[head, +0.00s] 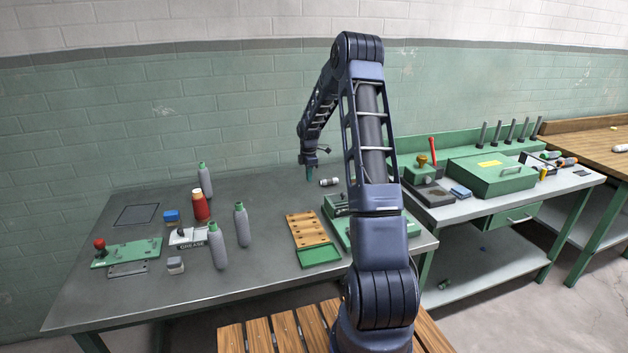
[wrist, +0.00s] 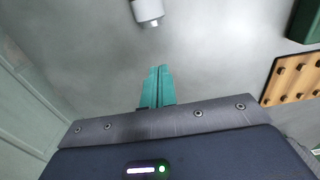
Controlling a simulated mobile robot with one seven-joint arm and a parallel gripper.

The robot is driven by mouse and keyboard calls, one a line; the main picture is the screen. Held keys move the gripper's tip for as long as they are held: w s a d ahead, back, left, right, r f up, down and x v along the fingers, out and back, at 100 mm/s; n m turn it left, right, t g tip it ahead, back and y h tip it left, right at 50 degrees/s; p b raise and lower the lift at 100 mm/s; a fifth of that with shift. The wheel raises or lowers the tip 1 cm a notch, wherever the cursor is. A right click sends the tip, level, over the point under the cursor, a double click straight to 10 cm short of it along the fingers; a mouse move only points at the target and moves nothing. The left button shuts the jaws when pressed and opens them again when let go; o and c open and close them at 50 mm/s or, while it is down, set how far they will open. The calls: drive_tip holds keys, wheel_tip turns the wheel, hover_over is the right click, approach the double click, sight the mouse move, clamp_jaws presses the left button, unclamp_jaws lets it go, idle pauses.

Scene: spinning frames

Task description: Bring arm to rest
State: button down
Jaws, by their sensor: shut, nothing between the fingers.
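My arm rises from the bottom centre of the head view, bends at a high elbow and reaches down over the back of the grey metal table (head: 150,285). My gripper (head: 310,179) points down above the tabletop, with teal fingers. In the wrist view my gripper (wrist: 159,72) has its two fingers together with nothing between them. A white and grey cylinder (head: 329,182) lies on the table to the right of the gripper. It also shows ahead of the fingertips in the wrist view (wrist: 147,10), apart from them.
Grey bottles with green caps (head: 217,247) and a red bottle (head: 201,206) stand left on the table. A second bench at right carries a green box (head: 490,175). A wooden slatted surface (head: 285,330) is in front.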

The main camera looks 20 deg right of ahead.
wheel_tip(320, 180, up, 8)
drive_tip(key=s+a+r+m+t, duration=0.15)
drive_tip(key=s+r+m, duration=0.25)
drive_tip(key=s+r, duration=0.6)
drive_tip(key=s+a+r+m+t, duration=0.1)
drive_tip(key=s+a+r+m, duration=0.25)
drive_tip(key=s+r, duration=0.7)
drive_tip(key=s+a+m+t, duration=0.1)
drive_tip(key=s+m, duration=0.9)
drive_tip(key=s, duration=1.8)
drive_tip(key=shift+s+a+f+t, duration=0.3)
drive_tip(key=shift+s+f+t, duration=0.05)
drive_tip(key=shift+t, duration=0.2)
